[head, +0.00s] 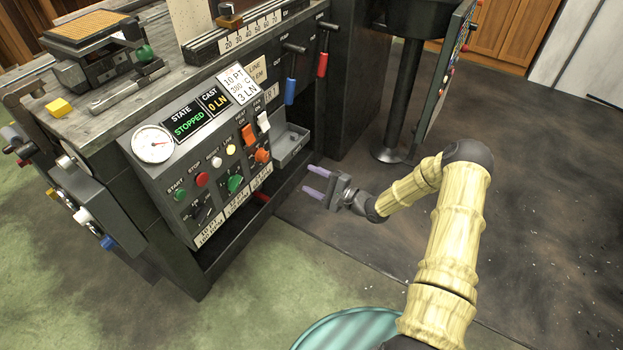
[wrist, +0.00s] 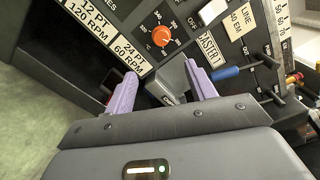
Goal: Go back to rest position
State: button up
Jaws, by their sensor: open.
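My gripper (head: 317,182) is open and empty in the head view, with two purple fingers apart. It hangs in free air in front of the lower right of the type caster's control panel (head: 172,171). My arm, in a bamboo-like cover, reaches in from the lower right. In the wrist view the gripper (wrist: 160,90) shows both fingers spread, pointing toward the panel, with an orange knob (wrist: 161,35) beyond them. Nothing is between the fingers.
The panel has a gauge (head: 152,144), a display reading STOPPED (head: 189,124), buttons and switches. A grey tray (head: 291,146) juts out near my gripper. Blue (head: 290,90) and red (head: 322,64) levers hang above. A dark post (head: 399,100) stands behind. Floor right of the machine is open.

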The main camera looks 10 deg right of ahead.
jog(key=shift+d, duration=0.1)
jog(key=s+d+r+n+g+h, duration=0.5)
jog(key=s+d+r+n+h, duration=0.2)
jog(key=s+r+n+h, duration=0.5)
jog(key=s+r+g+h, duration=0.1)
jog(key=s+r+g, duration=0.15)
jog(key=s, duration=0.55)
jog(key=s+r+g+h, duration=0.1)
jog(key=s+r, duration=0.2)
jog(key=s, duration=0.4)
jog(key=w+p+v, duration=0.3)
jog(key=p+v, duration=1.2)
jog(key=w+r+p+v, duration=0.1)
jog(key=w+p+v, duration=0.2)
jog(key=p+v, duration=1.2)
jog(key=shift+w+a+r+n+p, duration=0.2)
jog(key=shift+w+r+n+p, duration=0.1)
jog(key=shift+r+n+p, duration=0.25)
jog(key=shift+f, duration=0.1)
